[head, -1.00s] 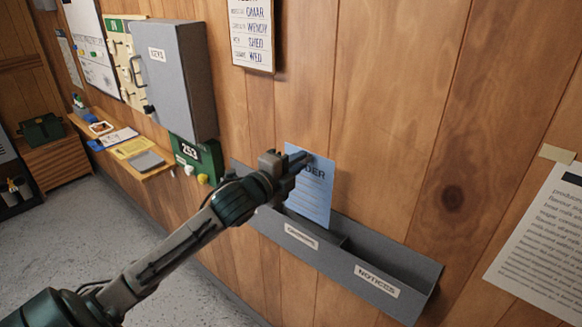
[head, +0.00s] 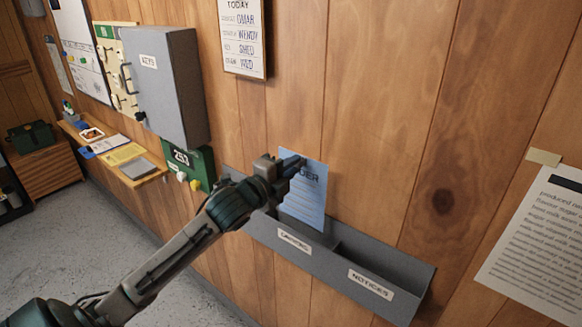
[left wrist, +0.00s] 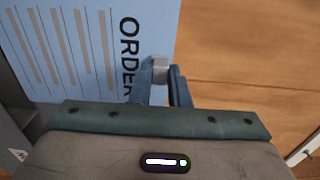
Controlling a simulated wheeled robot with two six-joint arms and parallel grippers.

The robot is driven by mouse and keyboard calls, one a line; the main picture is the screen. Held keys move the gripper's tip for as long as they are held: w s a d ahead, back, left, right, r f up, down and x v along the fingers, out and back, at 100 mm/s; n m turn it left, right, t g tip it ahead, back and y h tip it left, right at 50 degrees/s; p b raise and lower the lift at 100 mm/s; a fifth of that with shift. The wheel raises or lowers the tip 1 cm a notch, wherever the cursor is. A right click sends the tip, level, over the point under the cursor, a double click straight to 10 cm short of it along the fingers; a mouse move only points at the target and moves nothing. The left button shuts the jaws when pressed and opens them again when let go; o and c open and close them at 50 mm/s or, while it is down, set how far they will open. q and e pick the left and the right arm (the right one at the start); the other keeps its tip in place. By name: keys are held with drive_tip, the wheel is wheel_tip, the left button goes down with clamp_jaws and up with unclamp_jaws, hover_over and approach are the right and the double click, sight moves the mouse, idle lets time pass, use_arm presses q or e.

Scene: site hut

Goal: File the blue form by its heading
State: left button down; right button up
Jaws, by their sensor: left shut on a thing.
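The blue form (head: 305,200) hangs upright in my left gripper (head: 292,165), which is shut on its upper part. The fingers cover part of the heading in the head view. The left wrist view shows the form (left wrist: 65,45) with a heading that reads "ORDER", its end partly hidden by the fingers (left wrist: 165,85). A grey wall rack (head: 330,262) is below. The form's lower edge is at the middle compartment, whose label (head: 294,241) is too small to read surely. I cannot tell whether it is inside or just above. The right compartment is labelled "NOTICES" (head: 371,284). My arm hides the rack's left part.
A grey key cabinet (head: 170,85) stands out from the wall at the left. A green "253" board (head: 190,165) and a shelf (head: 125,165) with papers are below it. A notice (head: 535,245) is taped at the right.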

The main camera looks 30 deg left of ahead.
sight(300, 191)
use_arm(q)
drive_tip(key=shift+w+p, duration=0.1)
drive_tip(key=shift+p, duration=0.25)
idle(0.5)
drive_tip(key=shift+f, duration=0.15)
wheel_tip(300, 191, down, 3)
drive_tip(key=shift+r+b, duration=0.1)
drive_tip(key=shift+b, duration=0.75)
drive_tip(key=shift+f+b, duration=0.8)
drive_tip(key=shift+f, duration=0.7)
drive_tip(key=shift+f, duration=0.1)
drive_tip(key=shift+f+b, duration=0.85)
drive_tip(key=shift+f, duration=0.55)
